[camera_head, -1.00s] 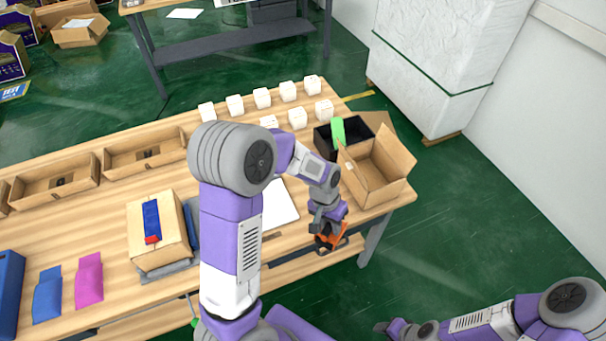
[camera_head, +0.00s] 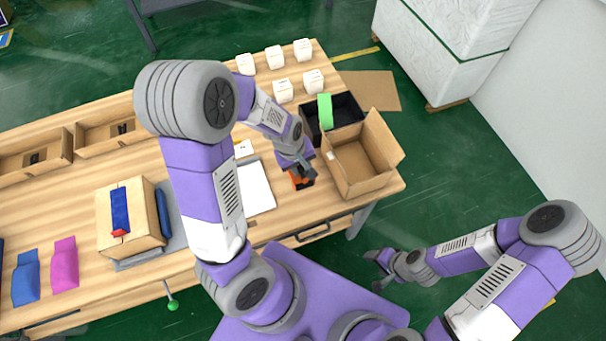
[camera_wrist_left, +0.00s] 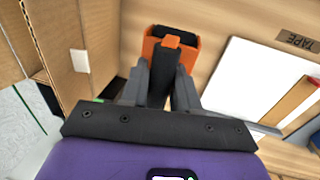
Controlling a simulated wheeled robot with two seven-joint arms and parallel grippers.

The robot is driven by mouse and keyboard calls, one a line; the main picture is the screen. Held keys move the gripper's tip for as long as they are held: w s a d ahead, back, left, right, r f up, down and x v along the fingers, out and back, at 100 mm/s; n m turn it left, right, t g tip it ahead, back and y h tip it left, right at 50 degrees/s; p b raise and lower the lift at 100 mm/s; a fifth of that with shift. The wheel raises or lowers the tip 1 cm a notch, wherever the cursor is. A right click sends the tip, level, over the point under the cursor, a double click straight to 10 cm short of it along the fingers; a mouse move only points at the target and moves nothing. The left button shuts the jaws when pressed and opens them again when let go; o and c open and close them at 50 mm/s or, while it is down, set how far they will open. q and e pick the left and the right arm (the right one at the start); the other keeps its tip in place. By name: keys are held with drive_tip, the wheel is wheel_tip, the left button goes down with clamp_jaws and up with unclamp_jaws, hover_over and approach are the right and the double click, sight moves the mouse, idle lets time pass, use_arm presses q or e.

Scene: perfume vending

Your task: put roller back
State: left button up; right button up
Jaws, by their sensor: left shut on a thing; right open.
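The roller (camera_head: 301,183) is orange and black. My left gripper (camera_head: 299,172) is shut on it, over the table top, just left of the open cardboard box. In the left wrist view the roller (camera_wrist_left: 171,48) sits between the fingers of my left gripper (camera_wrist_left: 165,92), and its orange frame points away from me. I cannot tell whether it touches the wood. A brown TAPE label (camera_wrist_left: 299,40) lies on the table to its right. My right gripper (camera_head: 376,270) is open and empty, over the floor beyond the table's front edge.
The open cardboard box (camera_head: 360,160) stands at the right table end, with a black bin (camera_head: 345,108) and a green item (camera_head: 325,111) behind. A white sheet (camera_head: 255,187) lies left of the roller. Several white boxes (camera_head: 283,91) stand farther back. A closed carton (camera_head: 148,215) is at left.

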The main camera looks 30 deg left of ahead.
use_arm(q)
drive_tip(key=shift+f, duration=0.85)
wheel_tip(320, 180, down, 4)
drive_tip(key=shift+f+b, duration=0.2)
drive_tip(key=shift+b, duration=0.65)
